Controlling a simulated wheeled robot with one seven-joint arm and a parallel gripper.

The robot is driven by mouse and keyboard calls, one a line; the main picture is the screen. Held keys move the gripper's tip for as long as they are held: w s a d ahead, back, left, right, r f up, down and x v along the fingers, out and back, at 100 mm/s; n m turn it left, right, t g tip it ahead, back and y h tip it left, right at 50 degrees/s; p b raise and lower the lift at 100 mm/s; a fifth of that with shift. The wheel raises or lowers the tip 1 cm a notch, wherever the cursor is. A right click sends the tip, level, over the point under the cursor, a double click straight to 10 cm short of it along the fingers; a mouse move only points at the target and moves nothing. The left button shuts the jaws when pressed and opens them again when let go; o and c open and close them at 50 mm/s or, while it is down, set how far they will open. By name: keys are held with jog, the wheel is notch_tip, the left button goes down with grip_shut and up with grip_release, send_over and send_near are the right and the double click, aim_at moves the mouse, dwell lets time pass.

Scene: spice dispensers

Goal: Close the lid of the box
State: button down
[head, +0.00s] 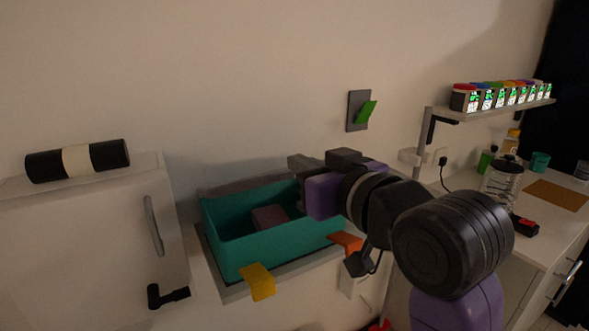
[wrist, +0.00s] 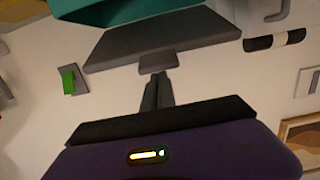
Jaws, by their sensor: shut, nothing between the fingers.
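The teal box (head: 240,258) stands on a small wall shelf with its top open. A mauve block (head: 270,216) lies inside it. The grey lid (head: 240,187) shows as a strip behind the box's far rim, open and away from the opening. In the wrist view the dark lid (wrist: 165,42) has a small tab (wrist: 158,62), beside the teal box (wrist: 130,8). My gripper (head: 293,163) is above the box's far right corner. In the wrist view my gripper (wrist: 158,78) is shut and empty, its fingertips close to the tab; I cannot tell if they touch.
Yellow (head: 257,281) and orange (head: 345,243) flaps stick out at the shelf's front. A white cabinet (head: 90,240) with a dark roller (head: 78,160) on top is at the left. A green wall switch (head: 367,111) is behind my arm. A spice rack (head: 500,108) and counter are right.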

notch_tip(320, 180, down, 11)
jog(key=s+d+t+y+b, duration=0.1)
jog(key=s+t+y+b, duration=0.1)
jog(key=b, duration=1)
jog(key=shift+s+d+r+t, duration=0.15)
jog(key=shift+s+d+t, duration=0.25)
jog(key=shift+t, duration=0.2)
